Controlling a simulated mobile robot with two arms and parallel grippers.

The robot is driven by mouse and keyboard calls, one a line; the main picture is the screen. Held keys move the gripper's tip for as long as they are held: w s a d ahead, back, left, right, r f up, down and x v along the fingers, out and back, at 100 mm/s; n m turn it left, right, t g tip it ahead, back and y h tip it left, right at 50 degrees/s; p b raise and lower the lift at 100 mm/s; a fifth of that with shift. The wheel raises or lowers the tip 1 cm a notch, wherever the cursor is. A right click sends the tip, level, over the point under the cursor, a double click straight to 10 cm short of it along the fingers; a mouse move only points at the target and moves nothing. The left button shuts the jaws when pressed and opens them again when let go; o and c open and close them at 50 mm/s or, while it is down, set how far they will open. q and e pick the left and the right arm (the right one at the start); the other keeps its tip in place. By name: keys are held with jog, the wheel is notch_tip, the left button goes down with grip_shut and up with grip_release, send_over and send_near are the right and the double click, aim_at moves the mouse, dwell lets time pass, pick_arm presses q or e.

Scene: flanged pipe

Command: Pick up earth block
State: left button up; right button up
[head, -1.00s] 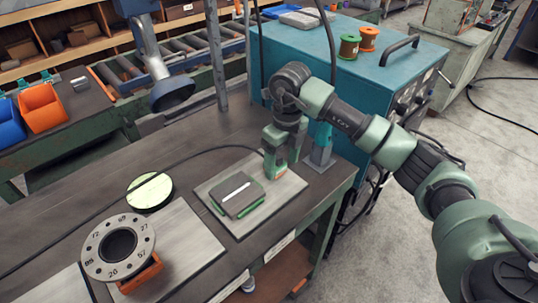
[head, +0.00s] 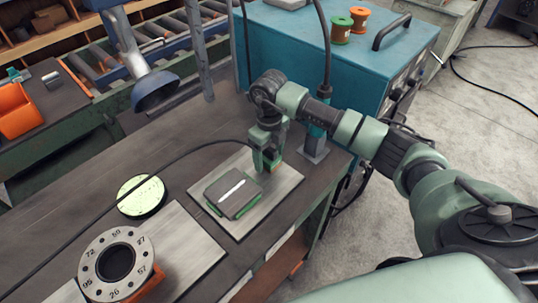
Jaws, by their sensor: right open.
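A flat dark-grey block with a white strip on top and green along its lower edges, which I take for the earth block (head: 223,201), lies on a light metal plate (head: 240,227) on the bench. My right gripper (head: 266,167) points down over the plate's far right part. It is open, just beyond the block and to its right, and looks apart from it. Its fingertips partly overlap the plate in the picture, so their exact height is unclear. My left gripper is not in view.
A grey flange (head: 115,262) with numbers stands at the lower left on an orange support. A round pale-green disc (head: 141,196) sits behind it. A black cable (head: 100,213) crosses the bench. A teal cabinet (head: 300,60) and a post stand close behind the right arm.

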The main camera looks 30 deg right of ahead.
jog(key=shift+f, duration=0.35)
grip_shut()
jog(key=shift+r, duration=0.1)
